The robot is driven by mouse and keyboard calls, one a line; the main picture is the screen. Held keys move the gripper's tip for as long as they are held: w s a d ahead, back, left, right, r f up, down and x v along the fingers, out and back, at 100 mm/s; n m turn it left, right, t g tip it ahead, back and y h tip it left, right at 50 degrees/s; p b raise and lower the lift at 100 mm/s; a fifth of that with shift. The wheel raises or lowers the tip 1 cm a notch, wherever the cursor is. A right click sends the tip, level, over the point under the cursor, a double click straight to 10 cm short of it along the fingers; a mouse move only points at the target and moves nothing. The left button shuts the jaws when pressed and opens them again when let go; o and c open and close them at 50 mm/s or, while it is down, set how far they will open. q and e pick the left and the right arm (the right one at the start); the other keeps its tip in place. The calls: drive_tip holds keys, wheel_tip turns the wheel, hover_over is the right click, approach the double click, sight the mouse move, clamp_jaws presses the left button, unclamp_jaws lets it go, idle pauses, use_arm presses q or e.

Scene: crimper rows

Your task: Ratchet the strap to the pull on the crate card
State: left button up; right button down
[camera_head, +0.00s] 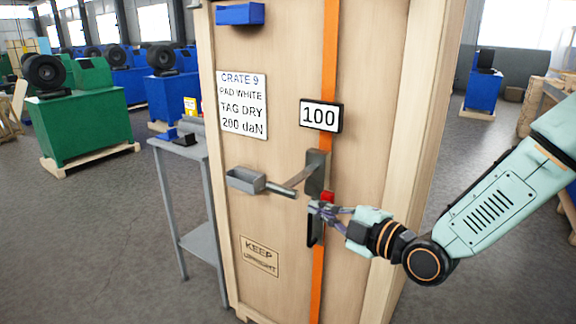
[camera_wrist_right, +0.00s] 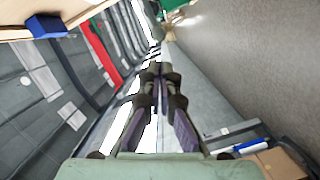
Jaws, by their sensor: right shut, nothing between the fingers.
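The wooden crate (camera_head: 290,60) stands upright with an orange strap (camera_head: 329,60) running down its face. The card (camera_head: 243,103) on it reads CRATE 9, PAD WHITE, TAG DRY, 200 daN. A display (camera_head: 320,115) over the strap reads 100. Below it is the grey ratchet (camera_head: 317,172), its lever (camera_head: 292,185) pointing down to the left. A red part (camera_head: 327,197) sits just under the ratchet. My right gripper (camera_head: 326,209) is shut and empty, in front of the ratchet's lower black part (camera_head: 314,232); I cannot tell whether it touches. Its fingers (camera_wrist_right: 155,75) also show in the wrist view.
A small grey tray (camera_head: 245,180) sticks out of the crate left of the lever. A blue holder (camera_head: 240,14) is fixed near the top. A grey side table (camera_head: 183,147) with small items stands left of the crate. Green and blue machines fill the background; floor shows at right.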

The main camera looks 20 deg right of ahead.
wheel_tip(320, 180, up, 7)
drive_tip(key=m+g+y+p, duration=0.1)
drive_tip(key=m+g+p, duration=0.1)
drive_tip(key=m+p, duration=0.4)
drive_tip(key=shift+a+p, duration=0.15)
drive_tip(key=shift+p, duration=1)
drive_tip(key=shift+s+r, duration=0.1)
